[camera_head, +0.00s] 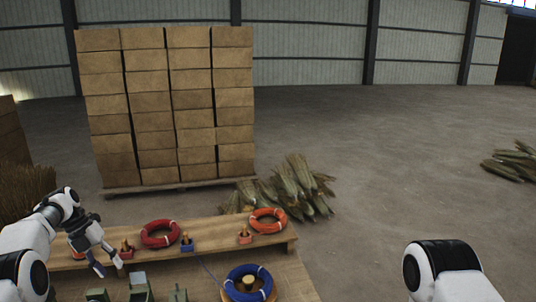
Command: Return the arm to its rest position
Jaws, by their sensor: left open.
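My left arm comes in from the left edge. My left gripper (108,266) is open and empty, with its fingers pointing down over the left part of the wooden bench (210,232). A link of my right arm shows at the lower right, and my right gripper is outside the view.
A red ring coil (159,234), an orange ring coil (268,221) and small pegged blocks sit on the bench. A blue ring coil (248,284) lies in front. Stacked boxes (165,105) and broom bundles (290,185) stand behind. Open floor lies to the right.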

